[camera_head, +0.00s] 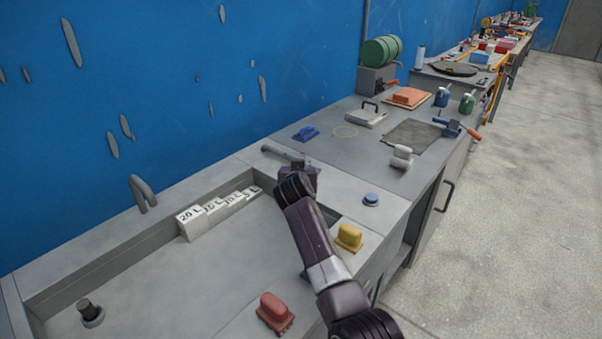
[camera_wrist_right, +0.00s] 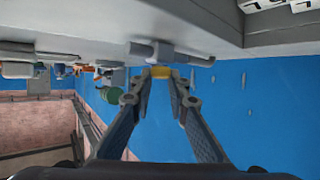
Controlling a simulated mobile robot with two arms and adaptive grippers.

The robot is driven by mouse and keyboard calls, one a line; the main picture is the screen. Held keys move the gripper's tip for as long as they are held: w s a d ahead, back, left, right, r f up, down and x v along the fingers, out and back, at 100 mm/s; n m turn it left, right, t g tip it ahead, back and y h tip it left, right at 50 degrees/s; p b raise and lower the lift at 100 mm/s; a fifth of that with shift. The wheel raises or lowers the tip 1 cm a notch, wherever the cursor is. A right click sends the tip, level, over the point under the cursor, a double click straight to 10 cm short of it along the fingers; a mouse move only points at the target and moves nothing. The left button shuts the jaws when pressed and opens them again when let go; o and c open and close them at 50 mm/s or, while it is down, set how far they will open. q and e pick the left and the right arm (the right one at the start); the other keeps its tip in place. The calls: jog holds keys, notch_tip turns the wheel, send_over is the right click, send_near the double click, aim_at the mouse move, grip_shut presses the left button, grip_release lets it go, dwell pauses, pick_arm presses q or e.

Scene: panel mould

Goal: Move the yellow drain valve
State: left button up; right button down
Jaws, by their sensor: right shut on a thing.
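My right gripper (camera_head: 297,180) is over the bench, at the near end of a grey pipe-like piece (camera_head: 280,151), in the head view. In the right wrist view the fingers (camera_wrist_right: 160,82) close in on a small yellow part (camera_wrist_right: 160,72), which I take to be the yellow drain valve, with a grey body (camera_wrist_right: 150,51) beside it. The gripper is shut on it. In the head view my gripper hides this yellow part. My left gripper is in neither view.
A yellow block (camera_head: 349,235) and a red block (camera_head: 274,308) sit along the basin's front edge. A blue round knob (camera_head: 371,199) is to the right. Tools crowd the bench beyond.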

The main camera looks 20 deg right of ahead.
jog(key=shift+r, duration=0.1)
jog(key=c, duration=1.8)
grip_release()
jog(key=shift+w, duration=0.1)
jog(key=shift+c, duration=0.2)
notch_tip(320, 180, up, 10)
